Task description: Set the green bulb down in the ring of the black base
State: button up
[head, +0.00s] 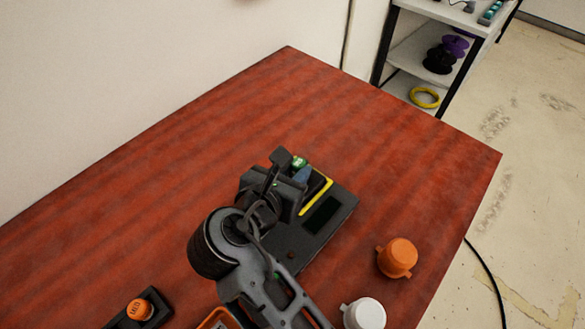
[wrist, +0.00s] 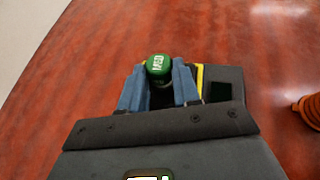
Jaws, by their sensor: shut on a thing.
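The green bulb (wrist: 159,68), with white lettering on its top, is between the two blue fingertips of my gripper (wrist: 159,84) in the wrist view. My gripper is shut on it. In the head view a little of the green bulb (head: 299,161) shows past the dark body of my gripper (head: 302,173). The black base (head: 343,207), with a yellow strip and a dark panel, lies flat on the table below and beside my gripper. The black base (wrist: 232,76) also shows behind the right finger in the wrist view. Its ring is hidden, so I cannot tell whether the bulb touches it.
An orange lidded pot (head: 398,258) and a white one (head: 365,314) stand right of the base. An orange bulb (head: 140,309) sits on a small black holder (head: 156,300) at lower left. The red-brown table (head: 200,150) is clear at the back left.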

jog(key=shift+f+p, duration=0.2)
jog(key=shift+p, duration=0.35)
dwell(0.4)
jog(key=o, duration=1.4)
jog(key=shift+r+p, duration=0.45)
jog(key=shift+r, duration=2.5)
